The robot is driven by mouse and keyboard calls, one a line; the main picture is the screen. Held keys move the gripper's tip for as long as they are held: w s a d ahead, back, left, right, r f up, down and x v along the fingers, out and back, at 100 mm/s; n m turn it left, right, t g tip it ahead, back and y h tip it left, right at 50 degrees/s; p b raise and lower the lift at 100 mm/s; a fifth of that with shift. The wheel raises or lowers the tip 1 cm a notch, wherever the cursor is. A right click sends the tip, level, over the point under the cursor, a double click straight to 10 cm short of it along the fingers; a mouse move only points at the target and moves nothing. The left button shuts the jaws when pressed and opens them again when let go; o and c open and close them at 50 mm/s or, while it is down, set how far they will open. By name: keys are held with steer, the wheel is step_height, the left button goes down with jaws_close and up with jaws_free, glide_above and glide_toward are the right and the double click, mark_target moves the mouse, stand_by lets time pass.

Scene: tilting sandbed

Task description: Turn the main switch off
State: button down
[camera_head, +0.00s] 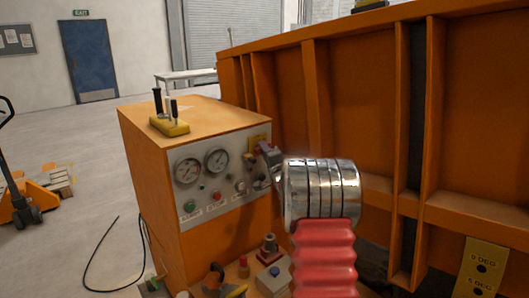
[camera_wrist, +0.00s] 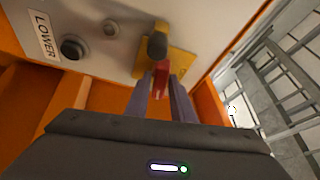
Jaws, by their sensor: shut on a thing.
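The main switch is on the control panel (camera_head: 203,178) of the orange cabinet. Its yellow plate (camera_head: 254,136) shows at the panel's upper right, partly hidden by my gripper (camera_head: 266,151) in the head view. In the wrist view the yellow plate (camera_wrist: 183,63) carries a dark round knob (camera_wrist: 157,46) and a red handle (camera_wrist: 161,67). My gripper (camera_wrist: 161,80) has its two fingers on either side of the red handle and is shut on it. The far side of the handle is hidden.
A black knob (camera_wrist: 73,47) beside a LOWER label sits near the switch. Two gauges (camera_head: 217,160) and several buttons are on the panel. A yellow lever block (camera_head: 169,126) stands on the cabinet. The orange sandbed wall (camera_head: 367,90) is close on the right.

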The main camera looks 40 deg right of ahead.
steer(key=n+t+y, duration=0.1)
steer(key=n+y, duration=0.1)
steer(key=n, duration=0.4)
steer(key=n+t+y, duration=0.2)
steer(key=n, duration=0.5)
steer(key=f+n+t+y, duration=0.1)
steer(key=n+y, duration=0.1)
steer(key=n, duration=0.4)
steer(key=shift+d+n+t+y, duration=0.3)
steer(key=shift+d+y, duration=0.1)
steer(key=shift+r, duration=0.15)
stand_by(0.4)
steer(key=c, duration=1.6)
jaws_free()
steer(key=shift+c, duration=0.2)
steer(key=v, duration=1.3)
steer(key=shift+s+f, duration=0.25)
steer(key=shift+s, duration=0.1)
